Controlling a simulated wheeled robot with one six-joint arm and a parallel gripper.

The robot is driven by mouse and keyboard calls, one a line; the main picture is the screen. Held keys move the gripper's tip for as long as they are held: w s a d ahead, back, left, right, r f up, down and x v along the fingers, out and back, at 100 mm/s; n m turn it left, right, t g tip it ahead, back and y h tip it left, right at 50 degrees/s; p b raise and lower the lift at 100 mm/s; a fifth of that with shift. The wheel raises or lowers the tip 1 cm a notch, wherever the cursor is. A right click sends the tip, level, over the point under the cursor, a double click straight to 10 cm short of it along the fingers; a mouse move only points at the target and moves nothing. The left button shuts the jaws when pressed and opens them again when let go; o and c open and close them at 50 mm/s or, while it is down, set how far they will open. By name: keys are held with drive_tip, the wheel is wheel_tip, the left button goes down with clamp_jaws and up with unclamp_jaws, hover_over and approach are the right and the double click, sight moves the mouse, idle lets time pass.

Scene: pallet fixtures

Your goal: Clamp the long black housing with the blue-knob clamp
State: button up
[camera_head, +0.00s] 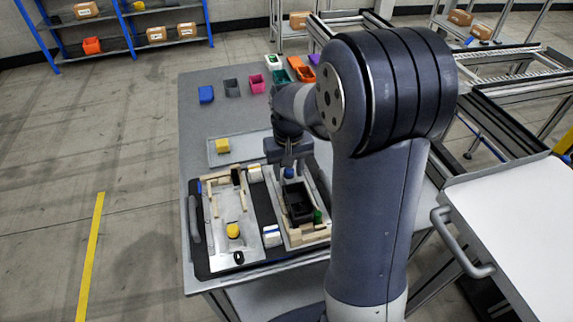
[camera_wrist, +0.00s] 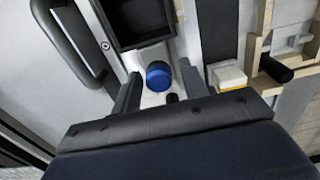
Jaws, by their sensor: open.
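The long black housing (camera_head: 298,206) sits in the right-hand fixture on the pallet. Its open end also shows at the top of the wrist view (camera_wrist: 143,40). The blue knob (camera_head: 289,173) of the clamp stands at the far end of the housing. In the wrist view the blue knob (camera_wrist: 159,79) lies between my gripper's two fingers, with a gap on each side. My gripper (camera_head: 289,164) is open and points down above the knob. I cannot tell how far the fingertips reach down beside it. The clamp's lower parts are mostly hidden.
A green knob (camera_head: 317,216) stands near the housing's near right corner. The left fixture (camera_head: 222,228) has a yellow knob (camera_head: 233,230) and a black one (camera_head: 235,175). Several coloured bins stand at the table's back.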

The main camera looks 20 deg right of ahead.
drive_tip(key=shift+r+p, duration=2.9)
drive_tip(key=shift+r, duration=0.9)
drive_tip(key=shift+f, duration=0.2)
wheel_tip(320, 180, down, 8)
drive_tip(key=b, duration=0.6)
drive_tip(key=shift+r+b, duration=0.1)
drive_tip(key=shift+b, duration=0.25)
drive_tip(key=shift+r, duration=0.1)
